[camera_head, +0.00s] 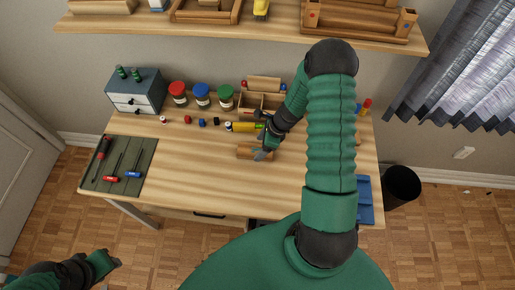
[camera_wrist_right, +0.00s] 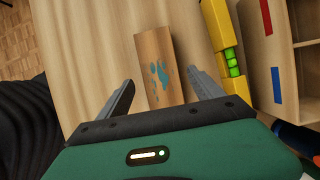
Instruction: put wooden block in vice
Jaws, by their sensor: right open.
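The wooden block (camera_head: 243,151) lies on the desk near its middle. In the right wrist view the block (camera_wrist_right: 156,48) shows blue-green paint marks. My right gripper (camera_head: 262,153) is open over the block's right end. In the wrist view its two fingers (camera_wrist_right: 160,84) stand on either side of the block's near end, with gaps on both sides. My left arm's end (camera_head: 98,262) is at the bottom left, away from the desk; its fingers are not clear. I cannot make out a vice for certain; a blue object (camera_head: 365,200) at the desk's right edge is partly hidden by my right arm.
A yellow level (camera_wrist_right: 222,45) lies close to the right of the block in the wrist view, beside a wooden organiser (camera_wrist_right: 290,60). Several jars (camera_head: 202,93) and a small drawer box (camera_head: 135,91) stand at the back. A green mat (camera_head: 118,184) with screwdrivers lies left.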

